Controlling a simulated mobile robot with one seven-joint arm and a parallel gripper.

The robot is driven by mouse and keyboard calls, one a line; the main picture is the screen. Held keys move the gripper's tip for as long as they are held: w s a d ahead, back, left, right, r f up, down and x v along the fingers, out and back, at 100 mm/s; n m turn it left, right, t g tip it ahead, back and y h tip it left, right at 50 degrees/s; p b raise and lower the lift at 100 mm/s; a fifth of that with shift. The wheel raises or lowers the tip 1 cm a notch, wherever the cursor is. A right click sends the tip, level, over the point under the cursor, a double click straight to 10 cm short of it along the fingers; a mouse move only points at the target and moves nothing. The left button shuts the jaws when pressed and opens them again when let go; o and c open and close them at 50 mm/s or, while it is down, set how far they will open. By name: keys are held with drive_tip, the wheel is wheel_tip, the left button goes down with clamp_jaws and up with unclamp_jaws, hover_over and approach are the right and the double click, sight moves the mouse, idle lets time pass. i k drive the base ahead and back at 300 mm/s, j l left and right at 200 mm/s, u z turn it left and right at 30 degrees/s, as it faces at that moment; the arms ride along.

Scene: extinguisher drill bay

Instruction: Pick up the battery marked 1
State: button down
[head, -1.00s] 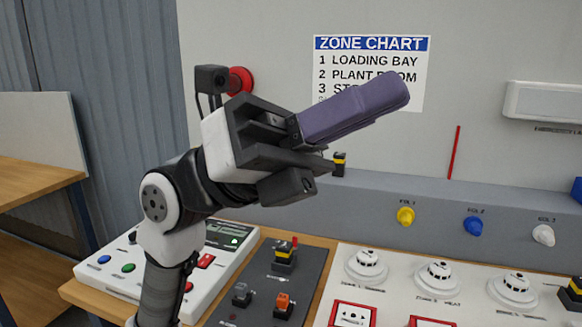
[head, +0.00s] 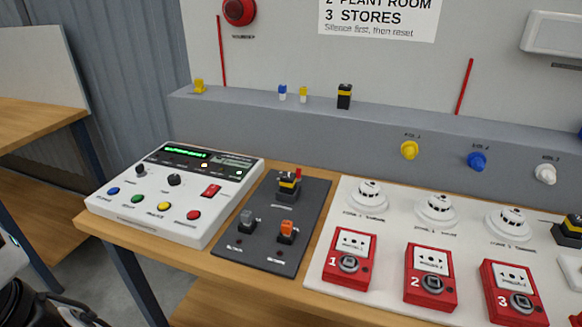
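Three black blocks with yellow bands look like batteries. One block (head: 344,96) stands upright on the grey ledge under the zone chart. One (head: 288,186) sits at the top of the dark panel, beside a small red part. One (head: 571,230) is at the right edge, partly cut off. No number is legible on any of them, so I cannot tell which is marked 1. My gripper is out of view; only part of my arm shows at the lower left corner.
A white control console (head: 175,195) with coloured buttons stands left on the wooden bench. The dark panel (head: 265,225) carries grey and orange switches. A white board (head: 390,225) holds detectors and red call points numbered 1, 2, 3. Small blue and yellow pieces (head: 293,94) stand on the ledge.

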sight(289, 180)
drive_tip(key=i+z, duration=0.25)
drive_tip(key=i, duration=0.65)
